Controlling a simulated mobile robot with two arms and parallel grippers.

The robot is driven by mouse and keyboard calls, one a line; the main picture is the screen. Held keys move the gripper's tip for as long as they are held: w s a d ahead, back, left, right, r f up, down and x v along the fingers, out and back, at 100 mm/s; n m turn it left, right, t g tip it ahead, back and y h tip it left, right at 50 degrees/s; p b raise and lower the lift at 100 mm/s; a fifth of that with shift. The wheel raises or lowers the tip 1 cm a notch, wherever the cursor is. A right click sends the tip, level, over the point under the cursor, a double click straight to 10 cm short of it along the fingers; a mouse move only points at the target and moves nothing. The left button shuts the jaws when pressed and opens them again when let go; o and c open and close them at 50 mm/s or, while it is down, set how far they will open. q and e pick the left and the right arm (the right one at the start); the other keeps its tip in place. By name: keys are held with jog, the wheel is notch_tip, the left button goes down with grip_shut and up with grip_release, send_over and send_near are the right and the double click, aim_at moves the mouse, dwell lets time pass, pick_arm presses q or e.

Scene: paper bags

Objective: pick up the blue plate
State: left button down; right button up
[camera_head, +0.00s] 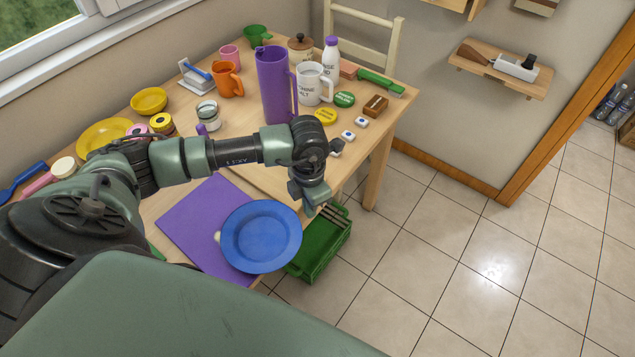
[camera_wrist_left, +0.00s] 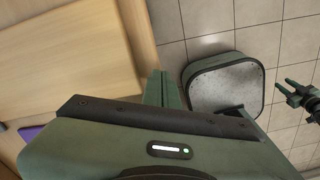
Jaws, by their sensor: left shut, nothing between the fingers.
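The blue plate (camera_head: 260,236) lies face up in the head view, partly over the purple mat (camera_head: 195,222) at the table's near edge. Its right side reaches past the mat, in front of a green crate. My left gripper (camera_head: 309,208) is just beyond the plate's upper right rim, apart from it in the picture. In the left wrist view its green fingers (camera_wrist_left: 161,88) are together and empty. The plate does not show there. My right gripper (camera_wrist_left: 287,90) appears at the right edge of the wrist view, its small fingers apart and empty, over the floor.
A green crate (camera_head: 325,247) stands low beside the table. A purple pitcher (camera_head: 273,88), white mug (camera_head: 311,85), orange mug (camera_head: 228,80) and yellow plate (camera_head: 101,135) stand behind my left arm. Tiled floor (camera_head: 460,240) at right is clear.

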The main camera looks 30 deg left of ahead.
aim_at(296, 217)
pick_arm(q)
jog(key=shift+s+a, duration=0.35)
jog(key=shift+s, duration=0.5)
jog(key=shift+s, duration=0.1)
jog(key=shift+s+a, duration=0.5)
jog(key=shift+s, duration=0.4)
jog(key=shift+w, duration=0.2)
